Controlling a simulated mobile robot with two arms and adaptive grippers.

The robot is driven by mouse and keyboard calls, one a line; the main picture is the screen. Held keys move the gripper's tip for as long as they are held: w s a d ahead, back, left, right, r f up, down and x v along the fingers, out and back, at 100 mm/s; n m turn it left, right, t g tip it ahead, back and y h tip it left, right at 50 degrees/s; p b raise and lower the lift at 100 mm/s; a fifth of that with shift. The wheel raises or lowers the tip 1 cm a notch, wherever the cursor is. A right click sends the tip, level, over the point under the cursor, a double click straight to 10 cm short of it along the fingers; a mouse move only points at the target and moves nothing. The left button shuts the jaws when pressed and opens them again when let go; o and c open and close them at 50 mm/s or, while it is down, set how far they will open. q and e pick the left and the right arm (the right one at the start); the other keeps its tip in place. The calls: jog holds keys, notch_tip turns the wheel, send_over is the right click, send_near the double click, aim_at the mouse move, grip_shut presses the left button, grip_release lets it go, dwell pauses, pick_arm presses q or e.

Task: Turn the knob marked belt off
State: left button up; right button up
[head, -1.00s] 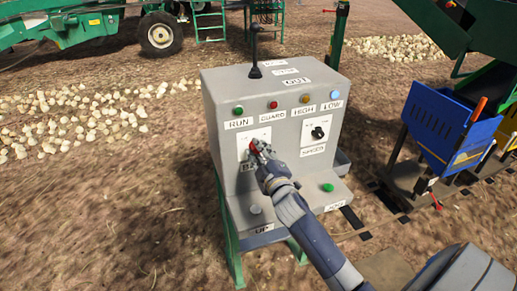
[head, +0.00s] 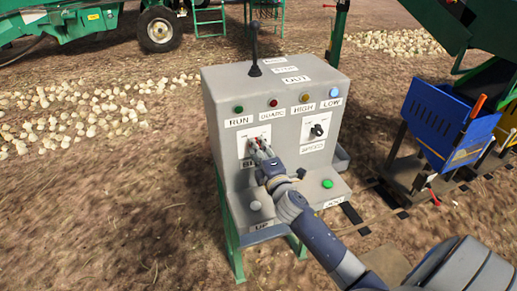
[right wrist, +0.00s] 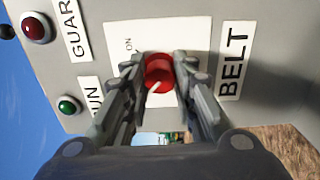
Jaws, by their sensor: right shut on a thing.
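The grey control box (head: 215,150) stands in the middle of the head view on green legs. The red belt knob (right wrist: 159,72) sits on a white plate (right wrist: 190,32) on its front, beside the BELT label (right wrist: 234,62). An ON mark (right wrist: 128,45) shows on the plate. My right gripper (head: 259,147) reaches the knob from the front. In the right wrist view its two fingers are shut on the knob, one on each side. The knob's white pointer line shows between the fingers. In the head view the gripper mostly hides the knob. My left gripper is not in view.
A black speed knob (head: 317,131) sits to the right on the same panel. A black lever (head: 254,50) stands on top. A green button (head: 327,184) and a pale button (head: 255,205) are on the lower ledge. A blue bin (head: 437,122) stands at right.

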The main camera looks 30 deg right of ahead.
dwell(0.3)
jog(key=o, duration=1.1)
jog(key=shift+s, duration=0.1)
jog(key=v, duration=1.1)
jog(key=shift+s+a, duration=0.2)
jog(key=shift+s, duration=0.2)
jog(key=shift+f, duration=0.1)
